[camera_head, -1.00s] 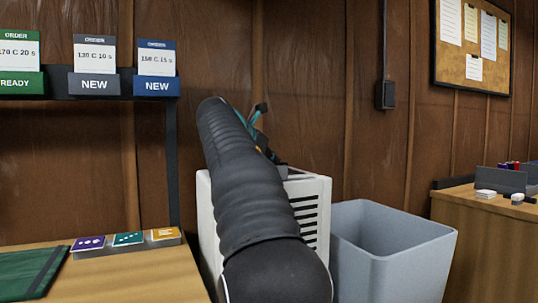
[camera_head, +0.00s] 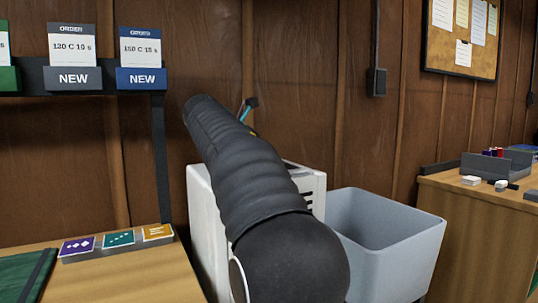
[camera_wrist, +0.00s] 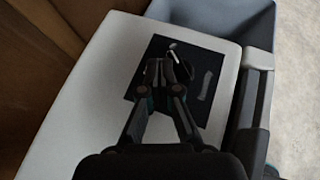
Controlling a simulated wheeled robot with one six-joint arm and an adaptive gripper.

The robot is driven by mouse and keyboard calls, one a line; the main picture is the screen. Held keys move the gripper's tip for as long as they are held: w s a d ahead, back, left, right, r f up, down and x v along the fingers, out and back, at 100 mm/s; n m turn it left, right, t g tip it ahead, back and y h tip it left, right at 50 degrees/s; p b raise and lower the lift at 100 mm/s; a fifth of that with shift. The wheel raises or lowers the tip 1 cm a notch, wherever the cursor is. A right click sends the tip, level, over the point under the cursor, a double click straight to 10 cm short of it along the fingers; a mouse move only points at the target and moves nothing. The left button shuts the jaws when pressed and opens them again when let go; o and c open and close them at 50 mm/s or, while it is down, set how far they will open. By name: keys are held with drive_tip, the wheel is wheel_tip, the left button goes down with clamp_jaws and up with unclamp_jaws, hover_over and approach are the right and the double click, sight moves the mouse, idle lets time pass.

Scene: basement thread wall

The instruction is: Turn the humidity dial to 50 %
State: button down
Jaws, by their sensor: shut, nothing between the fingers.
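The white machine (camera_head: 205,225) stands against the wood wall, partly hidden behind my arm. In the wrist view its pale top (camera_wrist: 95,90) carries a dark panel (camera_wrist: 207,112). A dark round dial (camera_wrist: 184,68) with a light mark sits on this panel, partly covered by my fingers. The dial's setting and any scale are too small to read. My gripper (camera_wrist: 161,66) is shut and empty, its fingertips over the panel at the dial's left side; I cannot tell whether they touch it. In the head view the gripper is mostly hidden by my arm.
A grey open bin (camera_head: 405,240) stands close to the right of the machine. A wooden table with a card holder (camera_head: 120,245) is at the left, below a shelf of order cards (camera_head: 138,78). Another wooden counter (camera_head: 470,230) is at the right.

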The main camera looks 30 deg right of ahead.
drive_tip(key=shift+s, duration=0.1)
idle(0.3)
drive_tip(key=shift+s+d, duration=0.25)
drive_tip(key=shift+s, duration=0.45)
drive_tip(key=shift+s+a+r, duration=0.15)
drive_tip(key=shift+r, duration=0.1)
drive_tip(key=v, duration=1.1)
drive_tip(key=shift+w+a, duration=0.3)
drive_tip(key=shift+a, duration=0.25)
